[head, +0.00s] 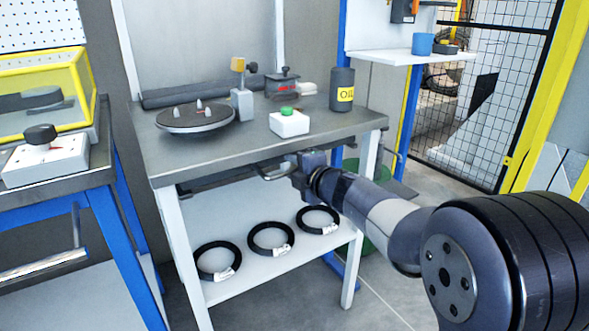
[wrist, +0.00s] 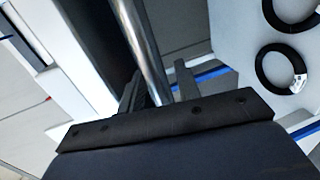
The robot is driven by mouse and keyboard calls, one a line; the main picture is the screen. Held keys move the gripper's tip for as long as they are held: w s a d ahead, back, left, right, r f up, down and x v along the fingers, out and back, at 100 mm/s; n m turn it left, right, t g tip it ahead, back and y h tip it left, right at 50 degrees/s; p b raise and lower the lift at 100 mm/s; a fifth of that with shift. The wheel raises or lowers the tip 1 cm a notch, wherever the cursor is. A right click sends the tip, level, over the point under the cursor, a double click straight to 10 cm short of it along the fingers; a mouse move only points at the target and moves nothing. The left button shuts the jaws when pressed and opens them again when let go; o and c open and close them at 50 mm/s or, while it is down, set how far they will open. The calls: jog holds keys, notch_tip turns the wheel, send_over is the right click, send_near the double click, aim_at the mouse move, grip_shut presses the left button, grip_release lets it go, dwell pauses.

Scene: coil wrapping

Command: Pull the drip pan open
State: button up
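The drip pan (head: 222,178) is a dark, flat shape just under the top of the middle workbench, mostly hidden by the bench edge and my arm. My gripper (head: 277,171) is at the bench's front edge, at the pan's level. In the wrist view a shiny metal bar (wrist: 146,45), seemingly the pan's handle, runs between the two fingers of my gripper (wrist: 158,88). The fingers stand apart on either side of it, with a narrow gap showing on the right. Where the bar goes below the fingers is hidden by the gripper body.
The bench top (head: 190,150) carries a dark turntable (head: 196,118), a white box with a green button (head: 289,122) and a dark canister (head: 342,90). Several black coils, one at the middle (head: 270,238), lie on the lower shelf (head: 240,285). Floor in front is clear.

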grip_shut()
dwell(0.5)
